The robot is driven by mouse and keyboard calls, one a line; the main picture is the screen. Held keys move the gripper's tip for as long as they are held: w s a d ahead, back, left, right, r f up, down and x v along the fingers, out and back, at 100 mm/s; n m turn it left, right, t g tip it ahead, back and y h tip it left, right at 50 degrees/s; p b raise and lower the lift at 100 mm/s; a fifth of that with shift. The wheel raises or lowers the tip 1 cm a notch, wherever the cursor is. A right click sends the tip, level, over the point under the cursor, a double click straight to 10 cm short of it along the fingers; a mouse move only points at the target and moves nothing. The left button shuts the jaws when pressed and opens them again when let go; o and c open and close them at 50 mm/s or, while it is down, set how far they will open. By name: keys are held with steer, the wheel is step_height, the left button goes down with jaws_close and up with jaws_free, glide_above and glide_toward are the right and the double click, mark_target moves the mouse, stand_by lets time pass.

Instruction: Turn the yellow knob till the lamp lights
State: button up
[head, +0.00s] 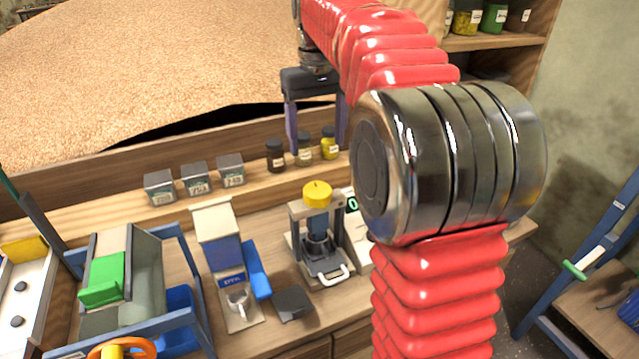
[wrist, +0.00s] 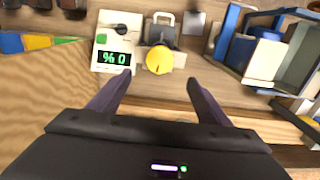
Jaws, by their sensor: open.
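The yellow knob (head: 317,190) sits on top of a small metal press-like device (head: 298,225) on the wooden bench. In the wrist view the knob (wrist: 159,60) shows as a yellow disc with a darker mark on its face. My gripper (head: 317,150) has dark purple fingers, open and empty, behind and above the knob in the head view. In the wrist view the knob lies just beyond the gap between my fingertips (wrist: 159,80), apart from them. A white meter (wrist: 105,42) beside it shows a green "% 0". I cannot make out a lit lamp.
Three dark or yellow jars (head: 304,150) and several tins (head: 196,178) stand on the ledge behind. A blue-and-white dispenser (head: 217,235) with a metal cup (head: 238,301) is left of the device. A large grain heap (head: 150,70) lies behind the ledge.

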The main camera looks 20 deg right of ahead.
mark_target(318, 189)
step_height(318, 189, down, 13)
steer(key=shift+r, duration=0.1)
stand_by(0.5)
steer(key=c, duration=1.1)
steer(key=shift+o, duration=0.2)
steer(key=shift+d, duration=0.2)
steer(key=shift+a, duration=0.1)
